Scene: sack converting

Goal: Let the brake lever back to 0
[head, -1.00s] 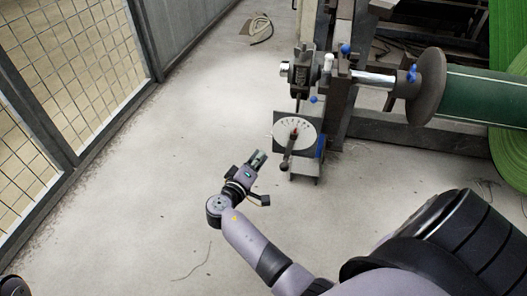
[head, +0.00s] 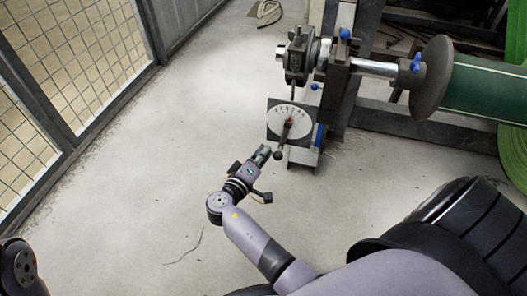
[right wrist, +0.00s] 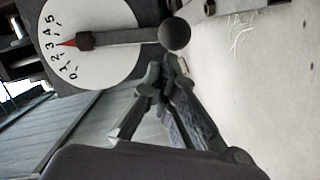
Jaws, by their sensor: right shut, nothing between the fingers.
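The brake lever (head: 283,138) is a dark bar with a round black knob, mounted over a white dial (head: 275,121) on a stand. In the right wrist view the lever (right wrist: 125,36) runs across the dial (right wrist: 100,70), and its red pointer (right wrist: 67,43) is around 2 to 3 on the 0 to 5 scale. My right gripper (head: 263,153) is just left of the knob in the head view. In the right wrist view its fingertips (right wrist: 163,82) are shut and empty, just below the knob (right wrist: 174,33); contact is not clear. My left gripper is out of view.
A machine frame with a shaft and a green roll (head: 480,95) stands behind and right of the dial. A mesh fence (head: 75,60) runs along the left. The concrete floor (head: 190,130) between fence and dial is mostly clear.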

